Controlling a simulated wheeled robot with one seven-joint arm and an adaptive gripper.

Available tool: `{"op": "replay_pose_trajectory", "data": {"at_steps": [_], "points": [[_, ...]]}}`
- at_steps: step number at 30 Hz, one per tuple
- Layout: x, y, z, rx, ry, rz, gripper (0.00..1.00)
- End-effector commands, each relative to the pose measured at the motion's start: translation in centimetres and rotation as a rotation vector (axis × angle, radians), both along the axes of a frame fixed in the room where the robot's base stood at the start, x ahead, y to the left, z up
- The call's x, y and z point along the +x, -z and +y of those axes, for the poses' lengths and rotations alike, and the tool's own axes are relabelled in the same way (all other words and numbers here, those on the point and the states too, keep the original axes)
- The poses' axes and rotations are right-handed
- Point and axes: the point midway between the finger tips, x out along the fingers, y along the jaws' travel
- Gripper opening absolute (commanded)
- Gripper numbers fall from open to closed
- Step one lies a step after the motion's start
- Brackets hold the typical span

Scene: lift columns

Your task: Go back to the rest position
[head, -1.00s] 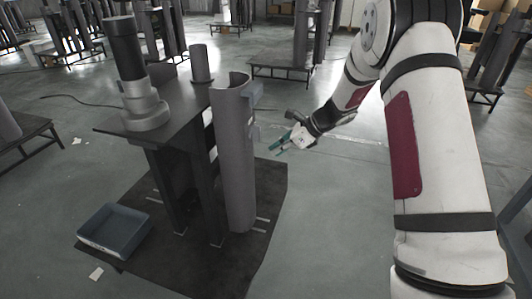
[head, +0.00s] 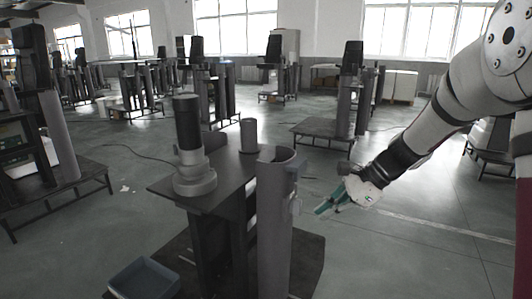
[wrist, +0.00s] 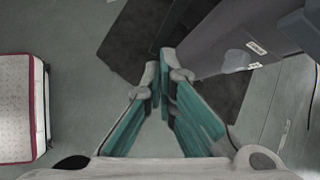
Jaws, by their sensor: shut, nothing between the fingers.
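My gripper (head: 328,207) is at the end of my white arm, right of the lift column (head: 274,222) in the head view. It hangs in free air, apart from the column. In the wrist view its teal-padded fingers (wrist: 163,88) point away from the camera and their tips meet with nothing between them. The column's grey side (wrist: 228,32) shows at the upper right of the wrist view. No rest mark or stand for the arm shows.
A dark table (head: 226,172) by the column bears a grey cylindrical unit (head: 189,140) and a short cylinder (head: 248,135). Other column stations (head: 345,115) stand behind. Floor right of the gripper is open.

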Motion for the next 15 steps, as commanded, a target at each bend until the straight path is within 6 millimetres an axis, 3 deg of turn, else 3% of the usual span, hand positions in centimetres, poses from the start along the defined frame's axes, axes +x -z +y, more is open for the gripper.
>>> {"op": "replay_pose_trajectory", "data": {"at_steps": [1,6,15], "points": [[-2.0,-1.7,0.8,-0.033,-0.075,-0.034,0.0],[-8.8,-5.3,2.3,-0.149,-0.328,-0.127,0.0],[-21.2,-8.5,2.8,-0.362,-0.763,-0.26,0.0]]}}
